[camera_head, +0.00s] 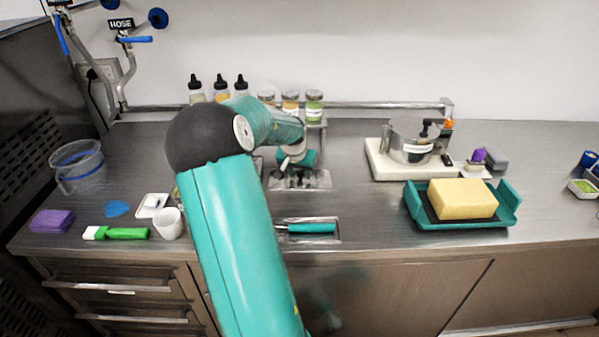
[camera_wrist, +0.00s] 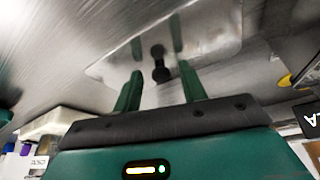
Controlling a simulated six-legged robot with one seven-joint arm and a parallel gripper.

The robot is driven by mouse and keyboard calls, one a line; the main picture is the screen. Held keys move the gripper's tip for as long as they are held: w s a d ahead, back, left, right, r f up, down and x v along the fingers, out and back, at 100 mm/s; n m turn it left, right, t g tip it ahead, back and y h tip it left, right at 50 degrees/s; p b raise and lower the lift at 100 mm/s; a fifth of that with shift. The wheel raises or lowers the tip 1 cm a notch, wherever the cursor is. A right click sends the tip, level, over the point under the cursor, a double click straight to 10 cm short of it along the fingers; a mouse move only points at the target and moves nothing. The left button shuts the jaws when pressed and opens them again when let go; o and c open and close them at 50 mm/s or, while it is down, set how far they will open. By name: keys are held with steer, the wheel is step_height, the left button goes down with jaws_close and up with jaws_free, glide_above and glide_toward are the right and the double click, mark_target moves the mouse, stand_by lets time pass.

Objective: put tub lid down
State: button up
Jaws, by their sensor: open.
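A flat metal lid (camera_wrist: 205,45) with rounded corners and a black knob (camera_wrist: 158,65) fills the upper middle of the wrist view. It lies flat at the counter surface. My gripper (camera_wrist: 160,78) has its two green fingers apart, one on each side of the knob in the picture, with nothing held between them. The fingers reflect in the lid's shiny face. In the head view my gripper (camera_head: 297,160) is low over a metal panel with dark spots (camera_head: 300,181), partly hidden by my arm. I cannot tell whether the fingertips touch the lid.
A teal tray (camera_head: 465,222) with a yellow block and a white board (camera_head: 383,168) with a metal pot stand to the right. Bottles and jars (camera_head: 290,104) line the back. A clear tub (camera_head: 78,170), white cup (camera_head: 169,223) and green-handled brush (camera_head: 118,233) are left.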

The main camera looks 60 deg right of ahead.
steer(key=v, duration=1.2)
steer(key=shift+w+r, duration=0.1)
steer(key=w+a+n, duration=0.1)
steer(key=w+a, duration=0.1)
steer(key=a, duration=0.2)
steer(key=w+a+r+n+t+y, duration=0.1)
steer(key=w+a, duration=0.1)
steer(key=a, duration=0.2)
steer(key=w+a+n+t, duration=0.1)
steer(key=w+a, duration=0.1)
steer(key=a, duration=0.2)
steer(key=shift+w+r+y, duration=0.25)
steer(key=shift+r+y, duration=0.1)
steer(key=shift+y, duration=0.05)
steer(key=w+a+r+n+t+y, duration=0.1)
steer(key=a+n, duration=0.1)
steer(key=a, duration=0.6)
steer(key=w+a+r+n+t+y, duration=0.1)
steer(key=w+a+r+n, duration=0.1)
steer(key=a, duration=0.7)
steer(key=s+a+n, duration=0.4)
steer(key=a, duration=0.7)
steer(key=s+a+n, duration=0.5)
steer(key=a, duration=0.7)
steer(key=shift+s+a+r+t+y, duration=0.2)
steer(key=shift+r+t+y, duration=0.1)
steer(key=shift+t+y, duration=0.1)
steer(key=shift+c, duration=0.6)
